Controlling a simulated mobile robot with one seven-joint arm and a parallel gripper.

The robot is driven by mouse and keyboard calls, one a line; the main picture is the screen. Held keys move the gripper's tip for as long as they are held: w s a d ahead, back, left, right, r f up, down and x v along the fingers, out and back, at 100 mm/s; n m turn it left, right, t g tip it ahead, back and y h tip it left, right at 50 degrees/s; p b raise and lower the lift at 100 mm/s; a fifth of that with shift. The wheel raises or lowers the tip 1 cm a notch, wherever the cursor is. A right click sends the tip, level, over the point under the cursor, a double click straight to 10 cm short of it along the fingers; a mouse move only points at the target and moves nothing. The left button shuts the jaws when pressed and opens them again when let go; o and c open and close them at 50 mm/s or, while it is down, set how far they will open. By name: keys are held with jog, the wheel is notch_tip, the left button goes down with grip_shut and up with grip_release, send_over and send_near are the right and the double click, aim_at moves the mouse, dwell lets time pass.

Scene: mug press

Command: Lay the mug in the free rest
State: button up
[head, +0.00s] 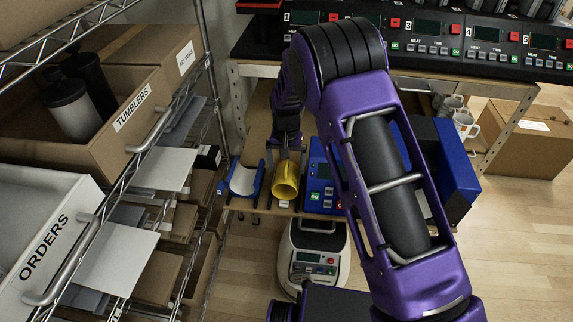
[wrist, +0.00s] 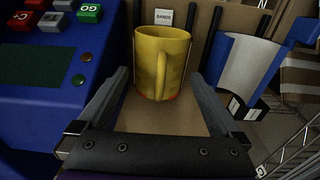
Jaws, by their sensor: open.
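The yellow mug (head: 286,172) appears to lie on its side near the table's front edge, its open end facing my body. In the wrist view the mug (wrist: 148,55) has its handle towards the camera. My gripper (head: 287,150) is above and behind it. In the wrist view my gripper (wrist: 160,78) is open, with its two fingers apart and pointing to either side of the mug; I see no grip on it. A blue rest (head: 261,180) with a white curved lining stands empty left of the mug; it also shows at the right of the wrist view (wrist: 266,62).
A blue machine with buttons (head: 318,172) stands close right of the mug. A wire rack (head: 209,70) with boxes and trays fills the left. Mugs (head: 464,122) stand farther right. A white device (head: 315,252) sits below the table edge.

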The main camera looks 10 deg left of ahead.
jog(key=shift+r, duration=0.15)
dwell(0.4)
jog(key=shift+r+p, duration=0.8)
jog(key=shift+r, duration=3.1)
jog(key=shift+s, duration=0.1)
